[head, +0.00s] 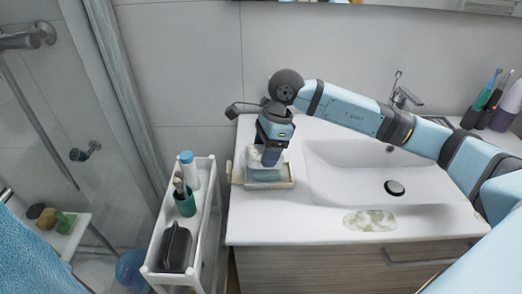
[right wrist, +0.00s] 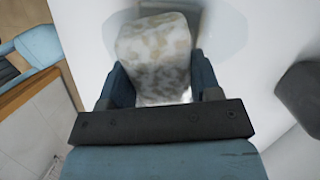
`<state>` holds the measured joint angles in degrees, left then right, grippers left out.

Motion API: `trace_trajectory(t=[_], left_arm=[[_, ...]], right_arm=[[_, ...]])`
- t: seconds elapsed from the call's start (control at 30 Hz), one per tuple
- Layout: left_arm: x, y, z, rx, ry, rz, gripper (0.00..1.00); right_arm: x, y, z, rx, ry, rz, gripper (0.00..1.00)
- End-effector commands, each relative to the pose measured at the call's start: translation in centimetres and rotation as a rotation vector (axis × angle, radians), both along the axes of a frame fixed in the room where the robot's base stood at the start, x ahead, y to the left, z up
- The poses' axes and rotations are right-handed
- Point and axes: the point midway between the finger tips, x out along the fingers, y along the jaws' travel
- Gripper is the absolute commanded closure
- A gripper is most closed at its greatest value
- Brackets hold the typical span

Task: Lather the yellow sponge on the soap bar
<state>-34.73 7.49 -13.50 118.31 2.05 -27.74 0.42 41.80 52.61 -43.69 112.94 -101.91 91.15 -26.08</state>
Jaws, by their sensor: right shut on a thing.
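My right gripper (head: 270,157) is pointing down over the soap dish (head: 284,185) at the left end of the counter. It is shut on a pale block, mottled white and tan, which I take to be the sponge (right wrist: 152,45) coated in lather; little yellow shows. In the head view the sponge (head: 254,157) shows as a whitish edge beside the fingers. A pale block in the dish, likely the soap bar (head: 264,175), is just below it. Whether sponge and soap touch is hard to tell. My left gripper is out of view.
A mottled, foamy-looking patch (head: 370,220) lies on the counter before the sink basin (head: 345,180). A white cart (head: 208,205) with a bottle (head: 189,170), a green cup (head: 185,203) and a black bag (head: 175,247) stands left. Toothbrushes and cups are at far right.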

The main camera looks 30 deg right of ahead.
Motion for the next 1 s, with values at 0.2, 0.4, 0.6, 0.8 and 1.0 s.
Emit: trace_trajectory(t=[0.2,0.4,0.6,0.8,1.0], left_arm=[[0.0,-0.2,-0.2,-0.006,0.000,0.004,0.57],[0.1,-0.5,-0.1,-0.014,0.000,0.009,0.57],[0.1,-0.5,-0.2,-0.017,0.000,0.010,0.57],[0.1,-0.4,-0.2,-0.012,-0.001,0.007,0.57],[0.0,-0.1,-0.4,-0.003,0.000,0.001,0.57]], right_arm=[[-0.7,-1.1,-0.2,-0.003,0.005,-0.002,0.61],[-0.6,-0.9,0.0,-0.001,0.003,0.000,0.61],[0.0,0.1,0.1,0.002,0.001,0.001,0.61],[0.7,1.1,0.2,0.000,0.001,0.000,0.61],[0.7,1.2,0.2,-0.002,0.001,-0.001,0.61]])
